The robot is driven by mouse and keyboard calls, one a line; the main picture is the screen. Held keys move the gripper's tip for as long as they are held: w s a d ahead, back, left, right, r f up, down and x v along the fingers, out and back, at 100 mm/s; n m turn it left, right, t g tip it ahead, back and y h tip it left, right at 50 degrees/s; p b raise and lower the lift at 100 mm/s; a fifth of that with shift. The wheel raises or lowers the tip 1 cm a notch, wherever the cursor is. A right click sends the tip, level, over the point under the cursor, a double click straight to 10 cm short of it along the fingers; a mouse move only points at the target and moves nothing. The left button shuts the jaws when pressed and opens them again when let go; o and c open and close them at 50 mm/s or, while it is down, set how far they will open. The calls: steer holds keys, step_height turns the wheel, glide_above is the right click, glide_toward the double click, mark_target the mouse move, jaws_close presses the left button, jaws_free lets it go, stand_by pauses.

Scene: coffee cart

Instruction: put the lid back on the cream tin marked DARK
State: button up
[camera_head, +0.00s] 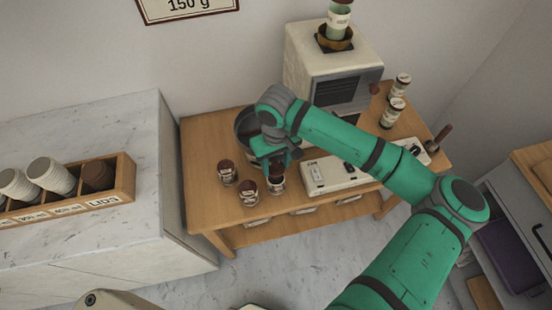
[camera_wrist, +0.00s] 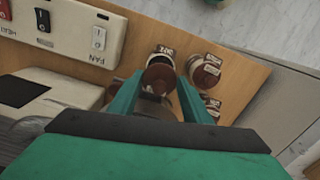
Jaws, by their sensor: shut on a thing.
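My gripper (camera_wrist: 160,80) is shut on a round red-brown lid (camera_wrist: 158,75), which sits between the fingertips in the wrist view. Just beyond the lid is a tin with a pale label (camera_wrist: 163,51), upside down and too small to read surely. The lid overlaps this tin in the picture; I cannot tell whether they touch. In the head view my gripper (camera_head: 275,160) is above this tin (camera_head: 277,185), at the table's front, and hides part of its top. Which tin is marked DARK is not clearly legible.
Two similar tins with brown tops stand close by, one at the left (camera_head: 227,173) and one in front (camera_head: 249,193). A white switch panel (camera_head: 335,175) is to the right, a dark round pan (camera_head: 245,125) behind. The wooden table's left part (camera_head: 200,160) is clear.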

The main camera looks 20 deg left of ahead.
mark_target(277, 170)
steer(key=shift+f, duration=2.05)
steer(key=shift+s+d+f, duration=0.1)
steer(key=shift+s, duration=0.05)
steer(key=shift+f, duration=0.15)
stand_by(0.9)
steer(key=o, duration=1.6)
